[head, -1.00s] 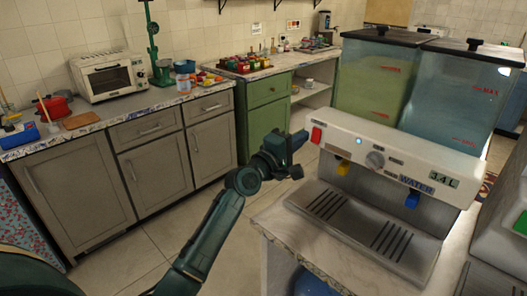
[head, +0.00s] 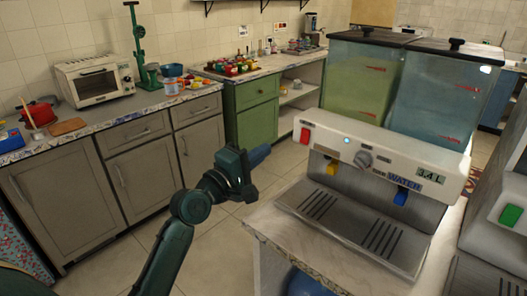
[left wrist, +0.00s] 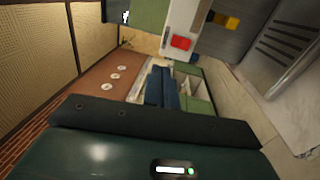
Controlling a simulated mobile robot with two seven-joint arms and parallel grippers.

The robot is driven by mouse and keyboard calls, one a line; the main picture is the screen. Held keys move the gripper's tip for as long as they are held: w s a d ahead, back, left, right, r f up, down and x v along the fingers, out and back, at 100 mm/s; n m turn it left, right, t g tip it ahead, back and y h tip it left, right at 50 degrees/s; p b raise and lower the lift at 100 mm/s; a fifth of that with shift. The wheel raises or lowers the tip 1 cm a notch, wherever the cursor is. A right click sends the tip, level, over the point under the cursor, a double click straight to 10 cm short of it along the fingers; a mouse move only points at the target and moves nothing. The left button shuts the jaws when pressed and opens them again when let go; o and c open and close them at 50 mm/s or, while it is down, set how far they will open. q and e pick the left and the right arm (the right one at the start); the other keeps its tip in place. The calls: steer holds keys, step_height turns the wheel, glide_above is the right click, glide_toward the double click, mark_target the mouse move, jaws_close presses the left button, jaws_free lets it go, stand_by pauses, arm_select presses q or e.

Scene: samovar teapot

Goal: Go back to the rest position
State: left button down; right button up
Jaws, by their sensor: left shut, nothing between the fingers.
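My left gripper (head: 260,154) is in the head view, left of the water dispenser (head: 375,170) and in front of the green cabinet. Its fingers are together with nothing between them. It is apart from the dispenser and the counters. In the left wrist view, the shut fingers (left wrist: 162,88) show in the middle, with the dispenser's red switch (left wrist: 181,43) above and to their right. The dispenser has a yellow tap, a blue tap and a drip tray (head: 345,222). My right gripper is not in view.
Two tanks (head: 435,95) stand behind the dispenser. A counter edge (head: 275,255) lies right of my left arm. A toaster oven (head: 95,80), a red pot (head: 40,110) and a green stand (head: 138,45) are on the back-left counter. Open floor (head: 220,240) lies between the counters.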

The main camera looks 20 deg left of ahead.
arm_select(q)
steer(key=s+d+f+m+g+y, duration=0.15)
steer(key=s+f+m, duration=0.3)
steer(key=f, duration=0.55)
steer(key=s+d+f+m+g+y, duration=0.1)
steer(key=s+d+f+m+g, duration=0.2)
steer(key=s+f, duration=0.5)
steer(key=s+d+f+m+g, duration=0.2)
steer(key=s+f+m+g, duration=0.1)
steer(key=s+f+m, duration=0.6)
steer(key=s+f, duration=0.4)
steer(key=shift+d+y, duration=0.35)
steer(key=shift+s+m, duration=0.1)
steer(key=shift+m, duration=0.15)
